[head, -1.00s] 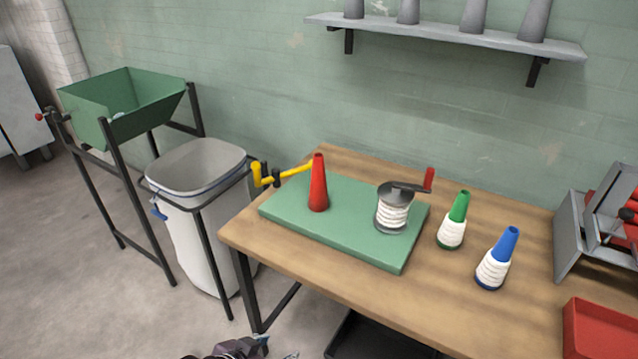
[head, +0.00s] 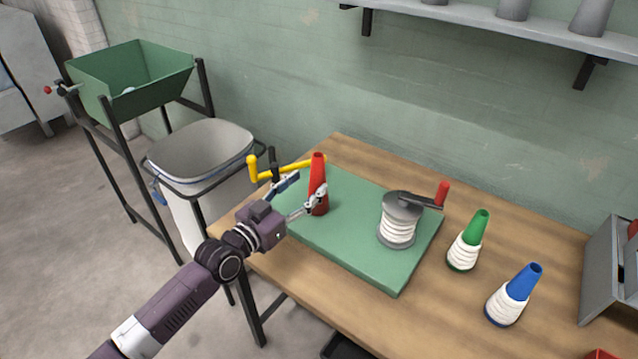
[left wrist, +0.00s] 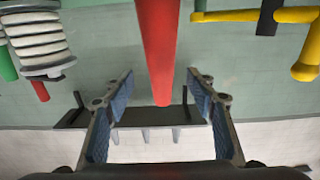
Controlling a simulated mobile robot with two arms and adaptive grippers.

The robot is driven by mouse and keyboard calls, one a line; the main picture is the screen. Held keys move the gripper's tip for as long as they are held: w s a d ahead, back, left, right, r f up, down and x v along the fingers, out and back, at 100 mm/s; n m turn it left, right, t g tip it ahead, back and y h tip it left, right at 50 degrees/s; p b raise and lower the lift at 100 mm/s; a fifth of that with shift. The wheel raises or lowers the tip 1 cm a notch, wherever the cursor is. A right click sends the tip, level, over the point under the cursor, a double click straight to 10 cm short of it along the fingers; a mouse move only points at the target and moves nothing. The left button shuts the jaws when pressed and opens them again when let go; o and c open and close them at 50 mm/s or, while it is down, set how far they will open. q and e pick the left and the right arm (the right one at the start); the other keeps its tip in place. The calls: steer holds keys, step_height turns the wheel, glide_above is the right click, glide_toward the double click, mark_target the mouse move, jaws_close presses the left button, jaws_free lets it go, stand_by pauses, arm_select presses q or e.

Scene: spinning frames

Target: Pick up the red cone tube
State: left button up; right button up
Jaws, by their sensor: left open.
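The red cone tube (head: 318,172) stands upright on the left part of the green board (head: 360,263) on the table. My left gripper (head: 304,187) is open at the tube, one finger on its left and the other crossing in front of its lower part in the head view. In the left wrist view the scene is upside down, and the red tube (left wrist: 158,45) shows between the two open fingers (left wrist: 160,82), with space on both sides. I cannot tell how deep the tube sits between them. My right gripper is not in view.
A yellow crank (head: 252,168) is just behind and left of the tube. A white-wound spool with a crank (head: 398,220) stands on the board's right. Green (head: 468,240) and blue (head: 515,295) cones with white thread stand further right. A lined bin (head: 203,150) is left of the table.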

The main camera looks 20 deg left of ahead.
mark_target(313, 182)
arm_select(q)
steer(key=shift+w+d+f, duration=0.2)
steer(key=shift+w, duration=0.4)
steer(key=shift+w+d+f, duration=0.15)
steer(key=shift+w+d, duration=0.05)
steer(key=shift+w, duration=0.4)
steer(key=x, duration=0.3)
steer(key=shift+f, duration=0.15)
steer(key=c, duration=0.7)
steer(key=shift+c, duration=2.5)
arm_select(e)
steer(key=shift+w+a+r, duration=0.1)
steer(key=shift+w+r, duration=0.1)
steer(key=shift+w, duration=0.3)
